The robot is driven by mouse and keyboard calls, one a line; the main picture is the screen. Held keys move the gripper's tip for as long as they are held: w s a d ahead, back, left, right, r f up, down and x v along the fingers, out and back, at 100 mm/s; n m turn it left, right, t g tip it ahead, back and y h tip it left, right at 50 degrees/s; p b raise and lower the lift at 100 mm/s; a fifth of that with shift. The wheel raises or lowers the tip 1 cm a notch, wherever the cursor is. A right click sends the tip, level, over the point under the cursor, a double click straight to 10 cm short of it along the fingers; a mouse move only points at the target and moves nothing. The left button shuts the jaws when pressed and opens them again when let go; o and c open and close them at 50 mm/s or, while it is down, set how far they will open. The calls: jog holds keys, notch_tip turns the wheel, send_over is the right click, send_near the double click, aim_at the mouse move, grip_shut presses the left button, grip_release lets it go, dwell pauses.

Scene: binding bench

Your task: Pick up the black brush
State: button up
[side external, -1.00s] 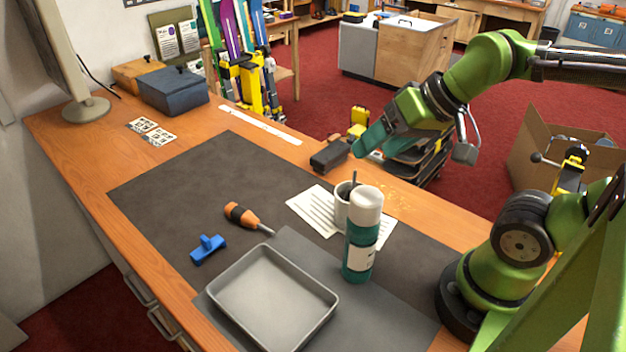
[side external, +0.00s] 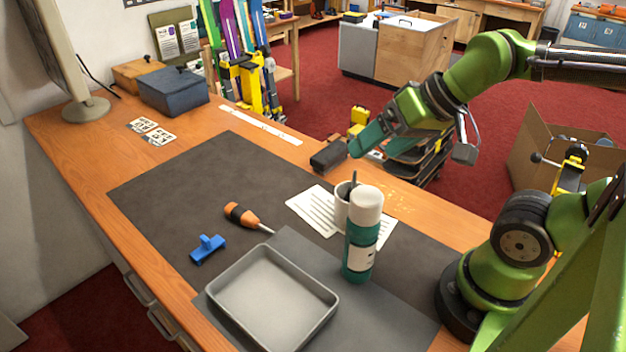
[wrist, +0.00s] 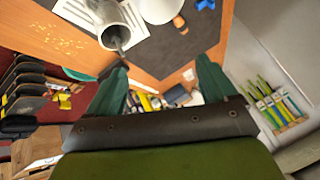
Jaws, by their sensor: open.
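A dark, block-shaped thing (side external: 329,155), perhaps the black brush, lies at the far edge of the bench. A thin dark handle (side external: 354,180) stands in a light cup (side external: 342,205) beside the spray can; I cannot tell what it belongs to. In the wrist view the cup (wrist: 125,18) shows at the top, with the dark handle (wrist: 117,42) sticking out. My gripper (side external: 358,147) is above the far edge of the bench, just right of the dark block. Its green fingers (wrist: 160,80) are spread, with nothing held between them.
A white-capped green spray can (side external: 361,240) stands before the cup. A grey tray (side external: 328,312), a blue tool (side external: 207,249) and an orange-handled screwdriver (side external: 240,215) lie nearer. A paper sheet (side external: 308,208) lies under the cup. The dark mat's left part is clear.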

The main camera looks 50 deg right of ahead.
jog(key=m+g+h, duration=0.2)
jog(key=m+g, duration=0.5)
jog(key=m, duration=0.7)
send_over(331, 151)
notch_tip(331, 151, down, 7)
notch_tip(331, 151, down, 11)
jog(key=shift+a+r, duration=0.1)
jog(key=shift+d+f, duration=0.2)
jog(key=shift+f, duration=2.65)
jog(key=c, duration=1.1)
jog(key=shift+r, duration=0.1)
